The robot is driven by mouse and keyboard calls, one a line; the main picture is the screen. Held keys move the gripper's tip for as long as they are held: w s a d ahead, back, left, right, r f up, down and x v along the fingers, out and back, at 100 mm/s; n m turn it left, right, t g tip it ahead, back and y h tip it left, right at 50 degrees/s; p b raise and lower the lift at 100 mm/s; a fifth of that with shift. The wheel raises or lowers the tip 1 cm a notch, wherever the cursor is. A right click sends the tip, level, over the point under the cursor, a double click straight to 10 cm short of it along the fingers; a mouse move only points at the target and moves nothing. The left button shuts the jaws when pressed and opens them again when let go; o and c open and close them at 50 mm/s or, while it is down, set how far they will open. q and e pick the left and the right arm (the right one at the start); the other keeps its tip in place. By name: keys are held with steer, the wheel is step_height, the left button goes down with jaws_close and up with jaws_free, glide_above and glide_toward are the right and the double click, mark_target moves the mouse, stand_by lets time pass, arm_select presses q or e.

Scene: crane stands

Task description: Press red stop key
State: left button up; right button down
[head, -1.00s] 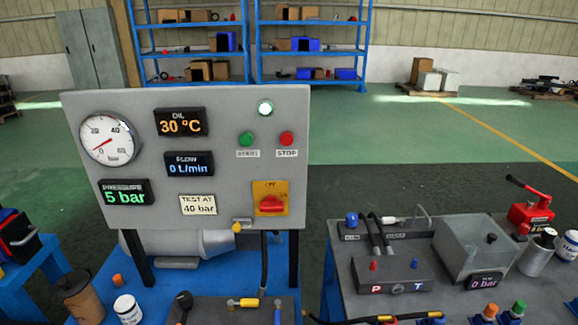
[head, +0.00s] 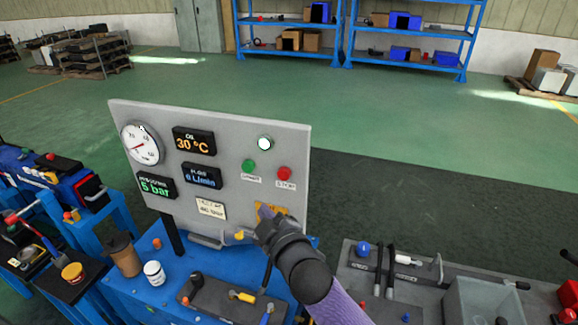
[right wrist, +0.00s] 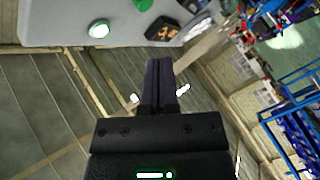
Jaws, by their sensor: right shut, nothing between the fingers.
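The red stop key (head: 284,173) sits on the grey upright panel (head: 240,120), above a STOP label and right of the green start button (head: 249,166). A white lamp (head: 264,143) is lit above them. My right gripper (head: 266,218) is in front of the lower right of the panel, below the red key, and partly covers the yellow switch plate (head: 272,208). In the right wrist view its dark fingers (right wrist: 160,75) are together and empty. The panel edge and lamp (right wrist: 98,29) show there, but the red key does not. My left gripper is not in view.
The pressure gauge (head: 142,144) and displays fill the panel's left side. A blue bench (head: 215,280) with a brown cup (head: 123,255) and a white jar (head: 154,272) is below. A grey hydraulic unit (head: 490,300) stands at right. Floor behind the panel is clear.

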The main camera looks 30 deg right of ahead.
mark_target(278, 176)
steer(key=shift+w, duration=0.1)
steer(key=shift+w+d+b, duration=0.7)
steer(key=shift+w+d, duration=0.75)
steer(key=shift+d, duration=0.2)
steer(key=shift+w+d+b, duration=0.65)
steer(key=shift+w+d, duration=0.75)
steer(key=shift+d, duration=0.2)
steer(key=shift+w+d, duration=0.3)
steer(key=shift+w+d, duration=0.3)
steer(key=shift+d, duration=0.05)
stand_by(0.6)
stand_by(0.3)
steer(key=shift+s+a+p, duration=0.45)
steer(key=shift+s+a, duration=0.15)
steer(key=shift+a, duration=0.1)
